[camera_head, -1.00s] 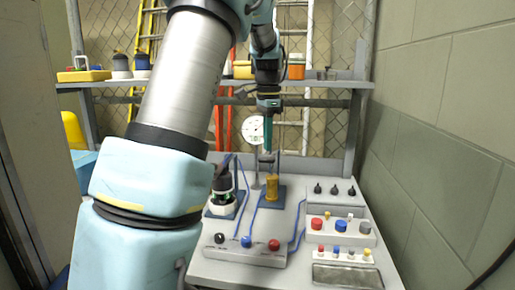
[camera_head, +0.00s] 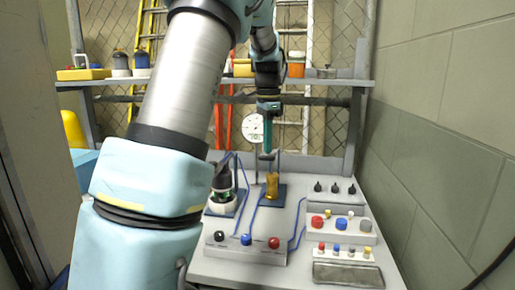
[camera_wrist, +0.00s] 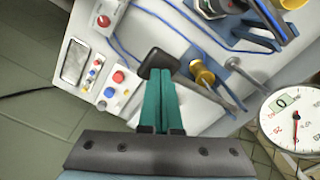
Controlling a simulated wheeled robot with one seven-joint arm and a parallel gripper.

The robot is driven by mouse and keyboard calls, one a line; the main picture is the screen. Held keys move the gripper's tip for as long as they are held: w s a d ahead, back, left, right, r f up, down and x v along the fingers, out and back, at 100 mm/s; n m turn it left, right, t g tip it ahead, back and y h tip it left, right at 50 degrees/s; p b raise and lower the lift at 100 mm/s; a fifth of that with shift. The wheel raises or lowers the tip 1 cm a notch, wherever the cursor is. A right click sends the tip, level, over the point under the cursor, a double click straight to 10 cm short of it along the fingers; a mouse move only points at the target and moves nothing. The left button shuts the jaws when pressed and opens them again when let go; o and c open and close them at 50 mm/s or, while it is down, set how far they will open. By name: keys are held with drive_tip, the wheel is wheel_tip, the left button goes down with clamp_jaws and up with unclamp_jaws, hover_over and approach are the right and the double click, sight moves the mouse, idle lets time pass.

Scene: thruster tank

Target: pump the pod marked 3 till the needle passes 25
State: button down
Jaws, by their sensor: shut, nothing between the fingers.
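My gripper (camera_head: 267,150) is shut and empty, with teal fingers pointing down above the bench. In the wrist view its fingertips (camera_wrist: 158,72) are at a black pad (camera_wrist: 159,62) on the end of a grey lever (camera_wrist: 205,88); I cannot tell whether they touch. The lever runs toward a post beside a yellow cylinder (camera_head: 272,187) on a blue base. A white dial gauge (camera_head: 252,127) stands behind; its red needle (camera_wrist: 296,130) shows in the wrist view, but the reading is too small to tell. A black and green device (camera_head: 222,181) stands at left. I can read no pod number.
A control box (camera_head: 246,246) with black, blue and red knobs sits at the front. Panels of coloured buttons (camera_head: 341,226) and a grey tray (camera_head: 347,274) lie at right. Blue hoses cross the bench. A shelf (camera_head: 320,84) spans behind, and a block wall (camera_head: 440,130) closes the right.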

wheel_tip(320, 180, down, 12)
drive_tip(key=r+b, duration=0.1)
drive_tip(key=b, duration=0.5)
wheel_tip(320, 180, up, 13)
drive_tip(key=p, duration=1.1)
drive_tip(key=shift+f, duration=0.2)
wheel_tip(320, 180, down, 13)
drive_tip(key=b, duration=0.7)
wheel_tip(320, 180, up, 13)
drive_tip(key=p, duration=1)
